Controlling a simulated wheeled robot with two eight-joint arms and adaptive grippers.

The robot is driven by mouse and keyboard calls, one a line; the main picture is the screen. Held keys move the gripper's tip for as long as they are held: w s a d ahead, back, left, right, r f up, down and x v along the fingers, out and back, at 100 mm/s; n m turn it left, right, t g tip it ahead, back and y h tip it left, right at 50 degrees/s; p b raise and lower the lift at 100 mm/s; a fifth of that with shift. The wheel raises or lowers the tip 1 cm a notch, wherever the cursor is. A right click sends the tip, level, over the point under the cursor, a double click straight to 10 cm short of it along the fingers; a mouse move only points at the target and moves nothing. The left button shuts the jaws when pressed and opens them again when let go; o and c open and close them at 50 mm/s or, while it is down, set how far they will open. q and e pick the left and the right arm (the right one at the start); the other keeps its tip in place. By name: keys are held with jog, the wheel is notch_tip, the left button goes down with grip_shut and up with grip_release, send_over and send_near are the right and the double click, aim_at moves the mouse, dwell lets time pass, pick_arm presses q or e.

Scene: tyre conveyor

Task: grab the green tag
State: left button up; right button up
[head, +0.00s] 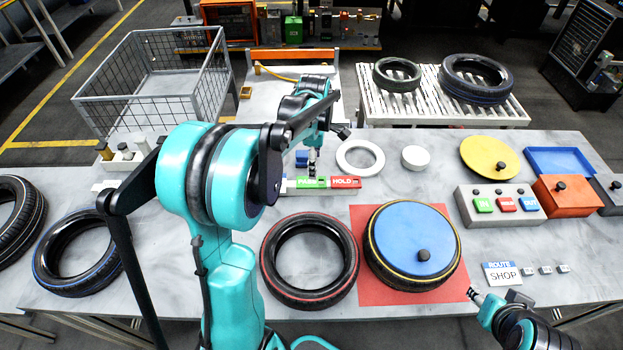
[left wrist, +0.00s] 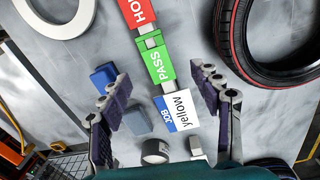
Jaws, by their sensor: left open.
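The green PASS tag (head: 311,182) lies in a pale holder on the table beside the red HOLD tag (head: 345,182). In the left wrist view the green tag (left wrist: 159,64) is just beyond and between my fingertips, with the red tag (left wrist: 138,12) past it. My left gripper (head: 312,160) is over the tag's back edge, open, with nothing between its fingers; it also shows in the left wrist view (left wrist: 160,80). A white and blue JOB card (left wrist: 178,108) reading "yellow" shows between the fingers. My right gripper (head: 474,294) is at the front right, apart from the tags; its opening is unclear.
A blue block (left wrist: 103,76) is beside the left finger. A white ring (head: 360,158) lies right of the tags. A red-striped tyre (head: 310,262) and a tyre with a blue disc (head: 412,238) lie in front. A button box (head: 500,205) stands right.

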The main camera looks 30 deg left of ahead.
aim_at(311, 182)
pick_arm(q)
jog(key=shift+w+a+f+n, duration=0.35)
jog(key=shift+a+f+n, duration=0.3)
jog(key=shift+f+n, duration=0.05)
notch_tip(311, 182, down, 8)
jog(key=shift+a+r+b, duration=0.15)
jog(key=shift+r+b, duration=0.05)
jog(key=shift+b, duration=1.05)
jog(key=shift+s+r, duration=0.1)
jog(key=c, duration=1.1)
